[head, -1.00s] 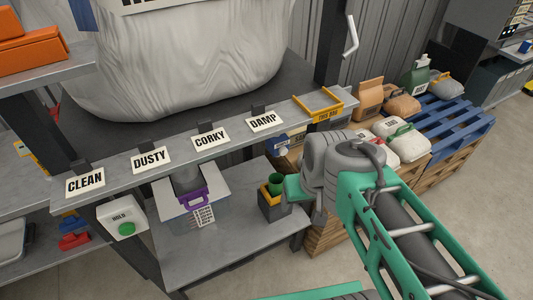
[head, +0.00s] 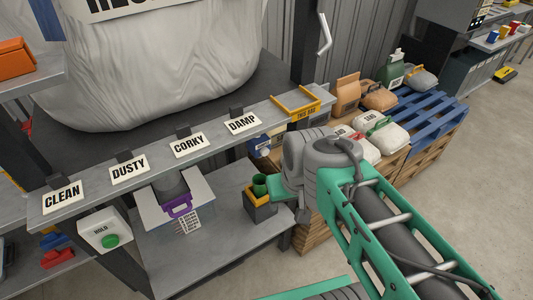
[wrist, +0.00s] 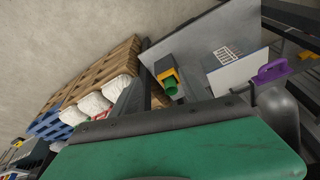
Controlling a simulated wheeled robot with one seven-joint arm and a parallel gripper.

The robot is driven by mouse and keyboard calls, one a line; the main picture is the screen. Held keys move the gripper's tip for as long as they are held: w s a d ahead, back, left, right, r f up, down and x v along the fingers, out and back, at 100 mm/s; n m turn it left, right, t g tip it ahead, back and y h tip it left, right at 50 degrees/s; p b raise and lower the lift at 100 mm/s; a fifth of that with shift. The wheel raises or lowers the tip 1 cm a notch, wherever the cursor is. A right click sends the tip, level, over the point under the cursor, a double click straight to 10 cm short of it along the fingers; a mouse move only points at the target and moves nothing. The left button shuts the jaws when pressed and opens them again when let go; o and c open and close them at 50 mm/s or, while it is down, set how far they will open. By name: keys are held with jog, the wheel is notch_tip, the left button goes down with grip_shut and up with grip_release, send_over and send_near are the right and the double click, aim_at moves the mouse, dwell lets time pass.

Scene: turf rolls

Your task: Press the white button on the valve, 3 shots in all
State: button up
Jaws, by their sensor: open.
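A purple lever-like part (head: 180,206) sits under the shelf below a grey rounded spout (head: 170,184), beside a white printed card (head: 187,222). I take this to be the valve. I cannot make out a white button on it. The purple part also shows at the right of the wrist view (wrist: 272,72). My gripper (head: 284,192) is at the end of the green arm, right of the valve and beside a green cup (head: 260,185). Its fingertips are mostly hidden, and I see nothing held. Its green body fills the lower wrist view.
The cup stands in a dark, yellow-rimmed box (head: 259,208) on the lower shelf (head: 215,250). A white box with a green button (head: 110,240) reads HOLD. Labels CLEAN, DUSTY, CORKY and DAMP (head: 242,123) line the upper shelf. Sacks and a blue pallet (head: 437,110) stand right.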

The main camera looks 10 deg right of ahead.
grip_shut()
dwell(0.3)
dwell(1.0)
